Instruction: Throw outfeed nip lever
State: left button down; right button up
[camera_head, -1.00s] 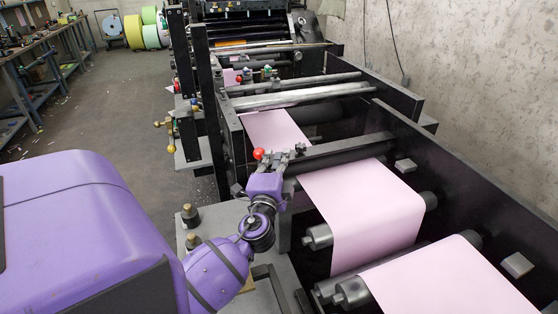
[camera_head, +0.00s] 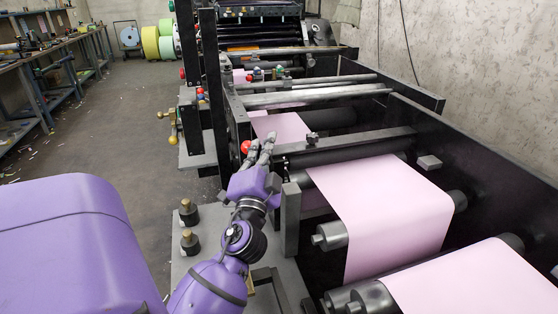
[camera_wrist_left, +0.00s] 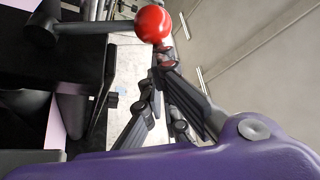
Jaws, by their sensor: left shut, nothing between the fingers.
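A lever with a red ball knob (camera_head: 246,146) stands at the left side of the machine, near the roller under the pink web. In the left wrist view the knob (camera_wrist_left: 153,23) is at the top, and its grey rod (camera_wrist_left: 85,27) runs left to a dark hub (camera_wrist_left: 42,30). My left gripper (camera_head: 264,146) is shut and empty, its fingers just right of the knob in the head view. In the left wrist view its fingers (camera_wrist_left: 160,72) point up to just below the knob; I cannot tell if they touch it. My right gripper is not in view.
The pink web (camera_head: 395,210) runs over several rollers to the right. A dark side frame (camera_head: 470,165) bounds the far side. Bolts (camera_head: 189,212) stand on the grey base left of my wrist. The floor (camera_head: 110,140) to the left is open.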

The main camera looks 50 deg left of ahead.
aim_at(246, 153)
pick_arm(q)
jog(key=shift+n, duration=0.3)
jog(key=s, duration=0.1)
jog(key=s+a+f+b, duration=0.1)
jog(key=s+a, duration=0.1)
jog(key=s, duration=0.1)
jog(key=shift+f+b, duration=0.15)
jog(key=shift+b, duration=0.2)
jog(key=shift+s+a+f, duration=0.35)
jog(key=shift+s, duration=0.15)
jog(key=shift+s, duration=0.1)
jog(key=v, duration=0.7)
jog(key=shift+d+f, duration=0.15)
jog(key=shift+d, duration=0.05)
jog(key=shift+s, duration=0.15)
